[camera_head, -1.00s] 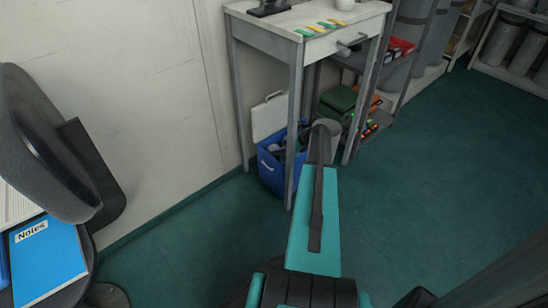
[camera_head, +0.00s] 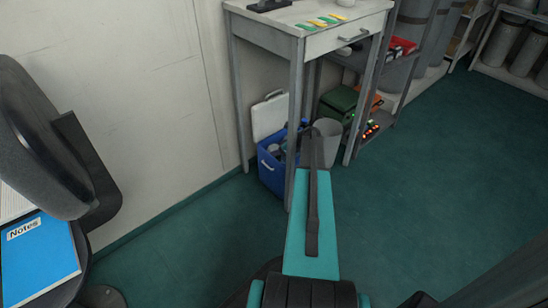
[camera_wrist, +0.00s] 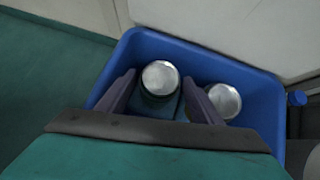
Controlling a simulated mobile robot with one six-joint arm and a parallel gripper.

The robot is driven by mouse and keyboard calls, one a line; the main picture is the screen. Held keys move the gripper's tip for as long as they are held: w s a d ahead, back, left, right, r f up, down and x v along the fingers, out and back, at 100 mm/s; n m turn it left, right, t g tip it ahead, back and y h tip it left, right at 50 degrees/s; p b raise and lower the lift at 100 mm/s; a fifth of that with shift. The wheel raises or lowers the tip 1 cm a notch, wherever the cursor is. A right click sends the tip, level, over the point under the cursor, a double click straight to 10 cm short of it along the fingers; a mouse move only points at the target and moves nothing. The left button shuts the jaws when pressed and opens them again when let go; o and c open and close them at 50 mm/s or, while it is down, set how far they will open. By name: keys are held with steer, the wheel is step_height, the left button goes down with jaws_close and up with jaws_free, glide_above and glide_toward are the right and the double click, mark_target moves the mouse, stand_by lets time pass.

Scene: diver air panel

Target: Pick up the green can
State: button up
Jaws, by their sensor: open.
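A blue bin (camera_head: 271,176) stands on the floor under the table. In the wrist view the blue bin (camera_wrist: 262,92) fills the middle and holds two cans seen from above. The left can (camera_wrist: 160,79) has a silver lid and a dark, greenish side. The right can (camera_wrist: 224,101) shows a silver lid; its side colour is hard to tell. My gripper (camera_wrist: 159,77) is open, with one finger on each side of the left can; the right finger lies between the two cans. Contact cannot be told. In the head view my arm hides the fingers.
A table (camera_head: 310,35) stands over the bin, its front leg (camera_head: 296,130) close by. A grey wastebasket (camera_head: 328,139) is to the right. A white panel (camera_head: 268,116) stands behind the bin. A chair (camera_head: 45,150) is at left. The floor at right is clear.

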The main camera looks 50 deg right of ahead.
steer(key=c, duration=1.5)
jaws_close()
steer(key=shift+r, duration=0.1)
steer(key=shift+r+p, duration=0.3)
steer(key=shift+r, duration=0.2)
step_height(320, 180, up, 18)
steer(key=f+p, duration=0.1)
steer(key=p, duration=0.6)
steer(key=s+d+p, duration=0.2)
steer(key=s, duration=1.5)
steer(key=shift+s+d+p, duration=0.25)
steer(key=shift+s+p, duration=0.15)
